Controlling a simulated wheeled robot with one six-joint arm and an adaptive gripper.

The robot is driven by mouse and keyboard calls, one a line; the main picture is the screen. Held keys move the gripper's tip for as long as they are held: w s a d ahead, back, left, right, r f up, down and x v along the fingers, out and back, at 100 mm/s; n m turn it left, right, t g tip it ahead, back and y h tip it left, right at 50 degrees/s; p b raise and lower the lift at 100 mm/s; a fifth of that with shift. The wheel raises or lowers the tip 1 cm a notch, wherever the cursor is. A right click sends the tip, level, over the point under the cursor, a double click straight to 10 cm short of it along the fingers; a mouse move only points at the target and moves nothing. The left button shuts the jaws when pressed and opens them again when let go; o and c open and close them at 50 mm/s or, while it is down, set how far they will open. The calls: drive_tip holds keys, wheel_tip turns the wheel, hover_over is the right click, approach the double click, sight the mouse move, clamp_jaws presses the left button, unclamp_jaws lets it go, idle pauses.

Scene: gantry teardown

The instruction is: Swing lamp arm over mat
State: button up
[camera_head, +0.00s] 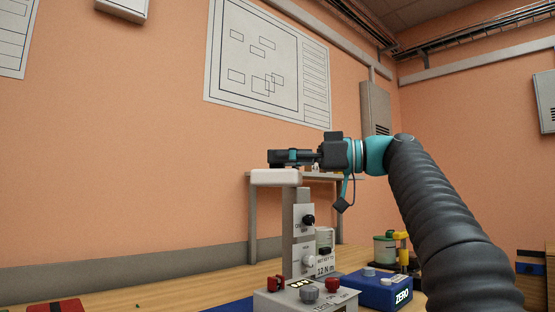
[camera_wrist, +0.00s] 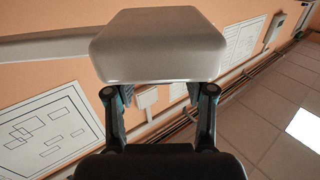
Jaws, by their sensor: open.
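A white block-shaped head (camera_head: 277,177), which looks like the lamp, sits at the top of a grey post (camera_head: 288,225) in the head view. In the wrist view the white head (camera_wrist: 158,45) fills the top middle, in front of my fingers. My gripper (camera_head: 280,158) is level and just above the head in the head view. In the wrist view my gripper (camera_wrist: 157,95) is open, with one finger towards each side of the head; their tips are partly hidden by it. I cannot tell whether they touch it. A blue strip (camera_head: 238,304), possibly the mat, shows at the bottom edge.
A control box with knobs (camera_head: 305,298) stands below the post. A blue ZERO box (camera_head: 385,290) stands to its right. A red item (camera_head: 54,306) lies at left. The wooden bench between is mostly clear.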

drive_tip(key=v, duration=1.1)
drive_tip(key=shift+f, duration=0.1)
